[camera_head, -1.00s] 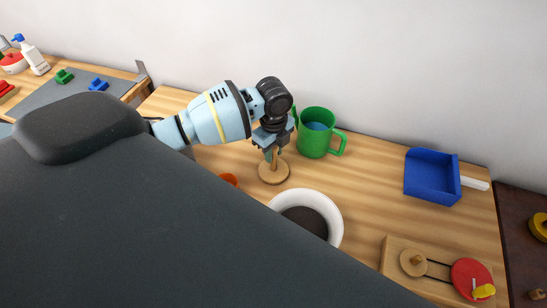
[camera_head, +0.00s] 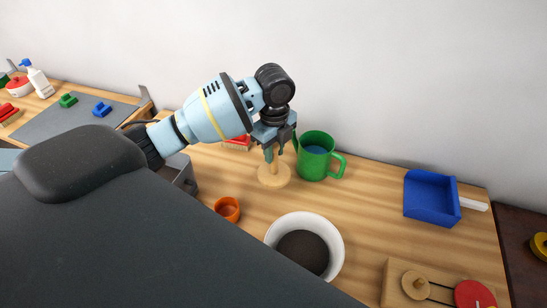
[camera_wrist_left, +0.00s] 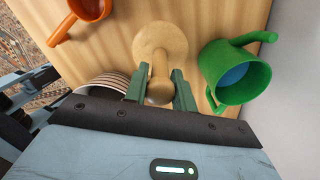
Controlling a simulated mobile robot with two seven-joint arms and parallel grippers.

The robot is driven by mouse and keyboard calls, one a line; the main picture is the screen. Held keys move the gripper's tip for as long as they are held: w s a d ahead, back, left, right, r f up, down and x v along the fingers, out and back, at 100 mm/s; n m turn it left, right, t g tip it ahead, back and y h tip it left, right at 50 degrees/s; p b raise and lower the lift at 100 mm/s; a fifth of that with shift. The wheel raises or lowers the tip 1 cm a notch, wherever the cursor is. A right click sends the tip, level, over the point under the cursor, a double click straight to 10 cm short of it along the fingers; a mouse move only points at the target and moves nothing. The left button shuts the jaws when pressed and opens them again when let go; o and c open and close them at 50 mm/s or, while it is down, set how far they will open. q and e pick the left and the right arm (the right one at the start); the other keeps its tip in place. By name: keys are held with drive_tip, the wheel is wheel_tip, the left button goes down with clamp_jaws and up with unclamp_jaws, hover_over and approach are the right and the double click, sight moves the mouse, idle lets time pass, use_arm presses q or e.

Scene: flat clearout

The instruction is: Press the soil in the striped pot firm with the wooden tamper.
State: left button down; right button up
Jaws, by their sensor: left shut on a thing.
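The wooden tamper (camera_head: 273,176), a round disc with an upright handle, is in my left gripper (camera_head: 272,150). The fingers are shut on its handle, which also shows in the left wrist view (camera_wrist_left: 160,88). The tamper appears raised off the table, disc down. The pot (camera_head: 335,245), white-rimmed with dark soil (camera_head: 302,252) inside, stands nearer than the tamper and slightly right of it. Its striped side (camera_wrist_left: 106,84) shows partly beside the gripper in the left wrist view. My right gripper is out of view.
A green mug (camera_head: 316,160) stands close right of the tamper. An orange cup (camera_head: 228,208) is left of the pot. A blue dustpan (camera_head: 430,198) and a wooden board with discs (camera_head: 400,290) lie to the right. Table between pot and dustpan is clear.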

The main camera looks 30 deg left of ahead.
use_arm(q)
drive_tip(key=c, duration=1.8)
unclamp_jaws()
drive_tip(key=shift+c, duration=1.1)
drive_tip(key=shift+s+d+r+n, duration=0.2)
drive_tip(key=shift+d+r+n, duration=0.15)
drive_tip(key=shift+n, duration=0.25)
drive_tip(key=s+d+r+n, duration=0.3)
drive_tip(key=s+d+n, duration=0.4)
drive_tip(key=n, duration=1.2)
drive_tip(key=shift+s+d+r, duration=0.3)
drive_tip(key=shift+s+r, duration=0.1)
drive_tip(key=shift+s, duration=1.15)
